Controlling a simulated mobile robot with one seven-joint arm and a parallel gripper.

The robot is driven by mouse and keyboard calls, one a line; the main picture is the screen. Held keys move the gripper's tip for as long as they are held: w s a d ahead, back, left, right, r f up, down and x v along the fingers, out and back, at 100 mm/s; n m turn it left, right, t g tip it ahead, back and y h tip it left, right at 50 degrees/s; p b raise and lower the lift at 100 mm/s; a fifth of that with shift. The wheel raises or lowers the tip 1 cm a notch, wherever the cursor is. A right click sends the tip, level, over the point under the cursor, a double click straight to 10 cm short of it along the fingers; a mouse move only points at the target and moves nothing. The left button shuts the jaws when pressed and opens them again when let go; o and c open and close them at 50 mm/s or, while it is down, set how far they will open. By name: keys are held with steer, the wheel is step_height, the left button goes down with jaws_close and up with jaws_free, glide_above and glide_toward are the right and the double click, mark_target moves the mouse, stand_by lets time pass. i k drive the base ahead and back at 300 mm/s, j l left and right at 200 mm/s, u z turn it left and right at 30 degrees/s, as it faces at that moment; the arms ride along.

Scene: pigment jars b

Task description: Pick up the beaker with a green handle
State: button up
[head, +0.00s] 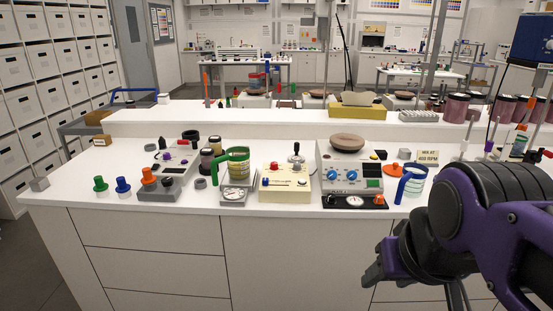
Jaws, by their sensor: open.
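A second beaker, with a blue handle (411,184), stands farther right near the bench's front edge. My gripper (374,273) is at the lower right, in front of the bench and well right of the green-handled beaker. It is open and apart from both beakers; its fingers are small and dark, and I see nothing between them.
The white bench (60,190) is crowded. A hotplate device (346,168) stands farther right.

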mark_target(237, 157)
steer(key=z, duration=0.65)
steer(key=u, duration=1.35)
steer(key=i+j+z, duration=0.4)
steer(key=i+j, duration=0.25)
